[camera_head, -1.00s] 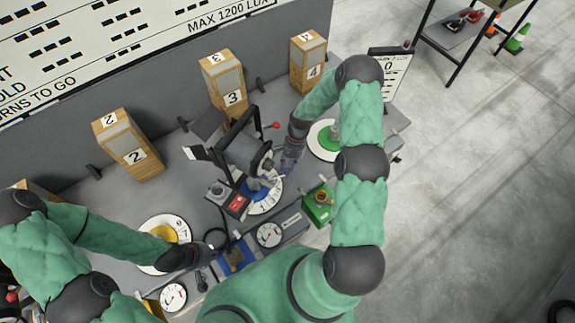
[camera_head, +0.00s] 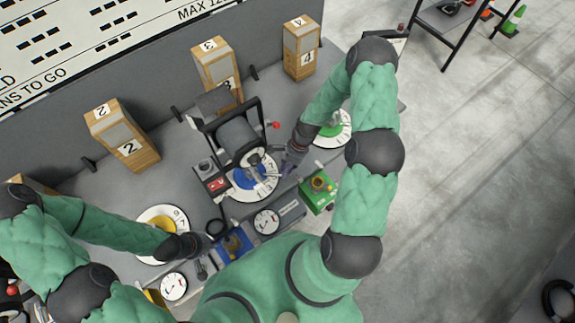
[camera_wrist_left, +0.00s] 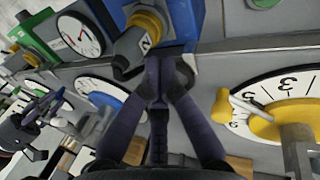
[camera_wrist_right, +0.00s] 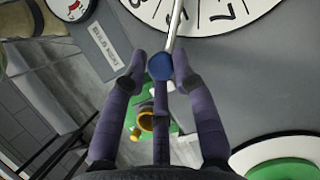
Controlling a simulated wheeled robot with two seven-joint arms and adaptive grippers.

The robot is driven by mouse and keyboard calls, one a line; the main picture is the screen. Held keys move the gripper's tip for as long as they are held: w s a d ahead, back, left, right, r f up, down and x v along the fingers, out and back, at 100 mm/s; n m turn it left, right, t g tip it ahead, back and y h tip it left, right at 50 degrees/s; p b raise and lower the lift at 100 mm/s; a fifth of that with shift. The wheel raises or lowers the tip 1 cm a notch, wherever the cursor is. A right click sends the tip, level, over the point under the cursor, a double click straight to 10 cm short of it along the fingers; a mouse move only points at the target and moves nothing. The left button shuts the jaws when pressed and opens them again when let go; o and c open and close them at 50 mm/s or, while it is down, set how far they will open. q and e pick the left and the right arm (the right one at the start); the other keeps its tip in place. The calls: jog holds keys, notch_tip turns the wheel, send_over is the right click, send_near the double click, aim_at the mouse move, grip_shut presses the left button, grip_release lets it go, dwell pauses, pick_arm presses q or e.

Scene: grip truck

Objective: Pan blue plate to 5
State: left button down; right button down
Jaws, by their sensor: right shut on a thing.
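The blue plate (camera_head: 263,182) is a white numbered dial with a blue centre in the middle of the bench. It also shows in the left wrist view (camera_wrist_left: 107,103), and part of its white rim shows in the right wrist view (camera_wrist_right: 218,16). My right gripper (camera_head: 287,167) is at the plate's right side. In the right wrist view its fingers (camera_wrist_right: 160,70) are around the blue end of a pale rod (camera_wrist_right: 160,66) that reaches over the dial. My left gripper (camera_wrist_left: 166,72) has its fingertips close together beside a brass knob on a blue box, apart from the blue plate.
A yellow-centred dial (camera_head: 153,217) is on the left and a green-centred dial (camera_head: 335,130) on the right. Numbered wooden blocks (camera_head: 301,50) stand along the back. A black-framed device (camera_head: 237,130) stands behind the blue plate. A green box (camera_head: 318,193) and gauges line the front.

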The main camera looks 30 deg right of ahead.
jog(key=shift+a, duration=0.2)
dwell(0.4)
jog(key=c, duration=1.1)
grip_release()
jog(key=shift+w, duration=0.1)
jog(key=shift+o, duration=0.2)
jog(key=shift+w+a, duration=0.1)
jog(key=shift+a, duration=0.1)
jog(key=shift+d+r, duration=0.15)
jog(key=shift+d, duration=0.15)
jog(key=v, duration=0.7)
jog(key=shift+a, duration=0.15)
